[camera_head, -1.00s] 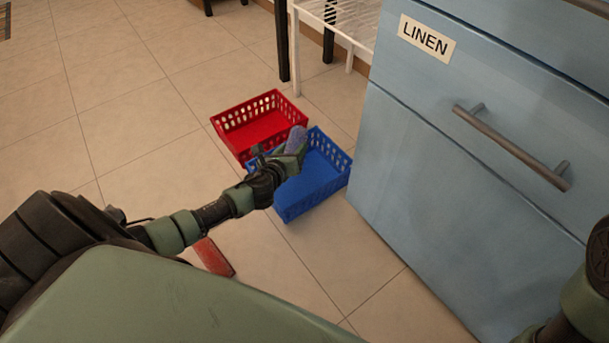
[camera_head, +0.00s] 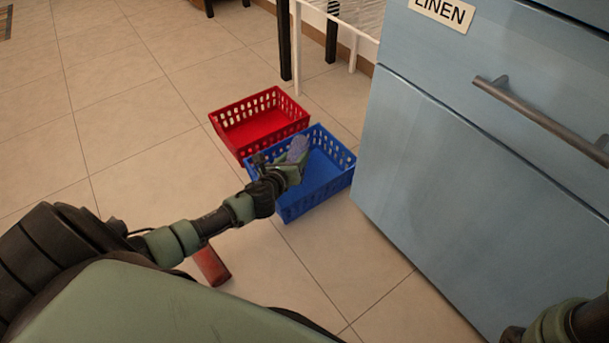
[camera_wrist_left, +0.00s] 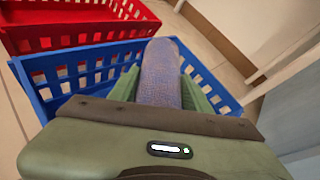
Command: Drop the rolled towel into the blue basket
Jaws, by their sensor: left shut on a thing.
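The rolled towel (camera_head: 298,147) is greyish blue-purple and is held in my left gripper (camera_head: 289,167). In the left wrist view the towel (camera_wrist_left: 160,75) lies between the two green fingers, which are shut on it. The blue basket (camera_head: 328,185) stands on the floor, with an empty-looking bottom where it shows. In the head view my left gripper and the towel overlap the left part of the basket, and in the left wrist view the blue basket (camera_wrist_left: 85,68) lies beyond and around them. The towel's height above the basket bottom is hard to tell. My right gripper is not in view.
A red basket (camera_head: 258,120) stands right beside the blue one, behind and left. A blue cabinet (camera_head: 440,165) labelled LINEN stands close on the right. A white wire rack (camera_head: 345,18) is at the back. A red object (camera_head: 211,266) lies on the floor partly behind my arm.

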